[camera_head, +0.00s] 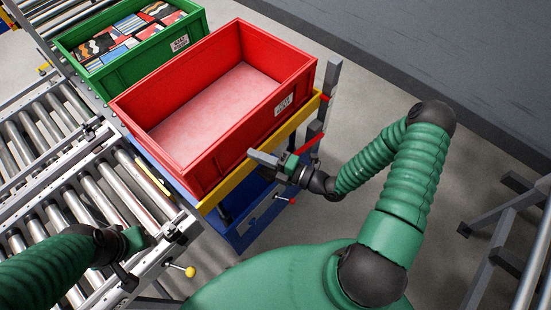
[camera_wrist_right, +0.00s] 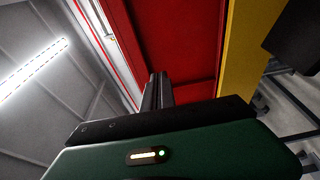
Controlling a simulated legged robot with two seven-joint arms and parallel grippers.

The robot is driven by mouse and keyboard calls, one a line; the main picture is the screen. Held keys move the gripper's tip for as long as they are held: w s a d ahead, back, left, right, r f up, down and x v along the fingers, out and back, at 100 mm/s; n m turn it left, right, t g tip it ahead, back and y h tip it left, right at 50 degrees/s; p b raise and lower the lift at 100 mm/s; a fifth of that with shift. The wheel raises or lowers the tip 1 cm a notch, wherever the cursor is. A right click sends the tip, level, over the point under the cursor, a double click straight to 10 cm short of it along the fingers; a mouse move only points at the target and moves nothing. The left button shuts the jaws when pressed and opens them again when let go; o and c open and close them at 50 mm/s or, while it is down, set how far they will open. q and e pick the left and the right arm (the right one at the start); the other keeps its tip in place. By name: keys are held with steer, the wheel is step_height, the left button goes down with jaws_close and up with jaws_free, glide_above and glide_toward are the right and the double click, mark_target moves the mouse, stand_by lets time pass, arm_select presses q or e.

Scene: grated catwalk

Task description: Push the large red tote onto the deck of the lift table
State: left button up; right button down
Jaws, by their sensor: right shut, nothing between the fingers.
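The large red tote (camera_head: 168,150) is empty and upright. It appears to rest on the lift table (camera_head: 232,188), which has a yellow deck edge and a blue base; the tote hides most of the deck. My right gripper (camera_head: 262,158) is shut and empty, with its tips close to the tote's near right wall. In the right wrist view the shut fingers (camera_wrist_right: 158,92) point up along the red wall (camera_wrist_right: 180,50); I cannot tell whether they touch it. My left gripper (camera_head: 128,262) is above the conveyor's near end, away from the tote, its jaws unclear.
Roller conveyors (camera_head: 45,140) run along the left. A green tote (camera_head: 135,48) with colourful packed items stands behind the red one. A grey post (camera_head: 331,85) rises at the table's right corner. Grey metal frames (camera_head: 500,225) stand at the right.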

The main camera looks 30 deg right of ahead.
mark_target(244, 135)
steer(key=w, duration=0.2)
steer(key=w+a, duration=0.1)
steer(key=w, duration=0.1)
steer(key=shift+w+a, duration=0.1)
steer(key=shift+w, duration=0.25)
steer(key=shift+d, duration=0.85)
steer(key=shift+w+a+p, duration=0.15)
steer(key=shift+w+p, duration=0.05)
steer(key=shift+w, duration=0.6)
steer(key=shift+w+a+p, duration=0.15)
steer(key=shift+w, duration=0.65)
steer(key=shift+d, duration=0.15)
